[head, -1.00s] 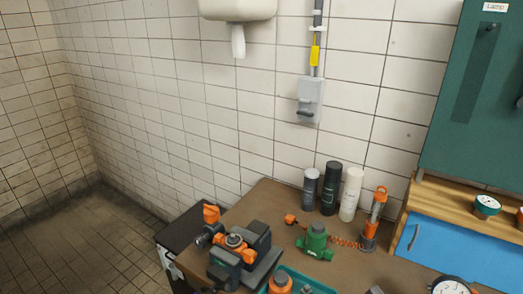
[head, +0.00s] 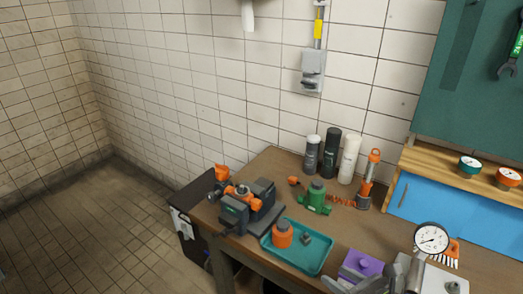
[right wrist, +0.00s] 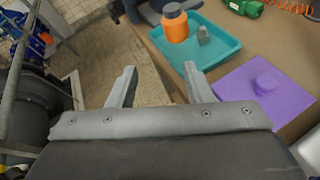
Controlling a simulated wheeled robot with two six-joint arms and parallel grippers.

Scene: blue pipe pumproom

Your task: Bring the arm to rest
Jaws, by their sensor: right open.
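My right gripper (head: 340,277) shows grey at the bottom of the head view, by the front of the workbench (head: 352,228). In the right wrist view my right gripper (right wrist: 160,70) has its two fingers wide apart, with nothing between them but the floor and bench edge beyond. It holds nothing. My left gripper is not in view.
A vise (head: 245,205) stands at the bench's left end. A green pump-like part (head: 315,198), several bottles and an orange-and-grey tool (head: 369,180) stand behind. A dial gauge (head: 431,239) is at the right.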

